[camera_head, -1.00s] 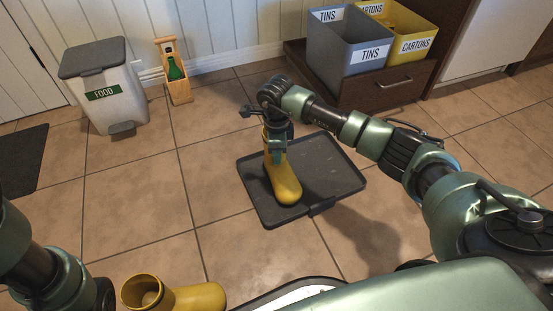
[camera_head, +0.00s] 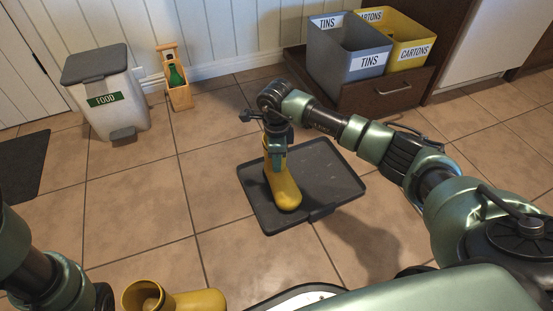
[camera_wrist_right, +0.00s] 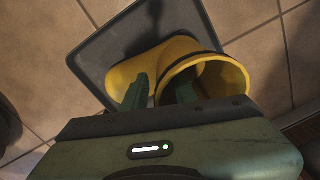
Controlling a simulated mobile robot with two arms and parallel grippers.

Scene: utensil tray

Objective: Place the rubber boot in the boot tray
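One yellow rubber boot (camera_head: 284,188) stands upright in the left part of the black boot tray (camera_head: 335,175), toe toward me. My right gripper (camera_head: 277,155) is at the top of its shaft. In the right wrist view, the fingers of the right gripper (camera_wrist_right: 160,93) straddle the rim of the boot (camera_wrist_right: 208,75), one outside and one inside the opening. They look spread, with a gap around the wall. The tray (camera_wrist_right: 95,60) lies beneath. A second yellow boot (camera_head: 195,301) is at the bottom edge, partly cut off. My left gripper is out of view.
A food bin (camera_head: 108,95) and a wooden carrier with a green bottle (camera_head: 178,85) stand by the back wall. Grey tins (camera_head: 350,60) and yellow cartons (camera_head: 408,50) boxes sit in an open drawer at the back right. The tray's right half is empty.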

